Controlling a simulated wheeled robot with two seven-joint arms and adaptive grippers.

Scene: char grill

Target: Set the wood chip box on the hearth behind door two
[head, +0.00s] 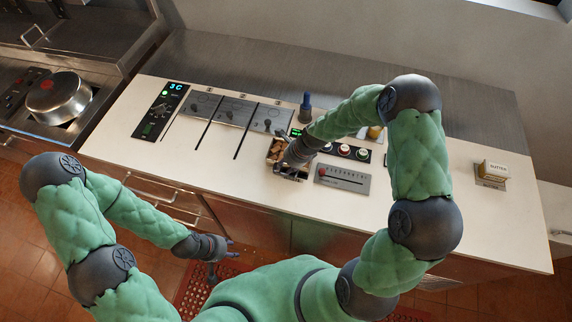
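The wood chip box (275,146) is a small open metal box with brown chips, on the white counter in front of the third panel. My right gripper (287,164) reaches down over it and hides its middle. I cannot tell whether the fingers are shut on it. Three grey door panels stand in a row behind slots in the counter; the middle one, taken as door two (236,110), looks closed. The hearth behind it is hidden. My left gripper (224,257) hangs empty in front of the counter, its fingers apart.
A control panel (160,111) reading "3C" stands left of the doors. A butter holder (491,173) is at right. A pan (57,96) sits on the left stove.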

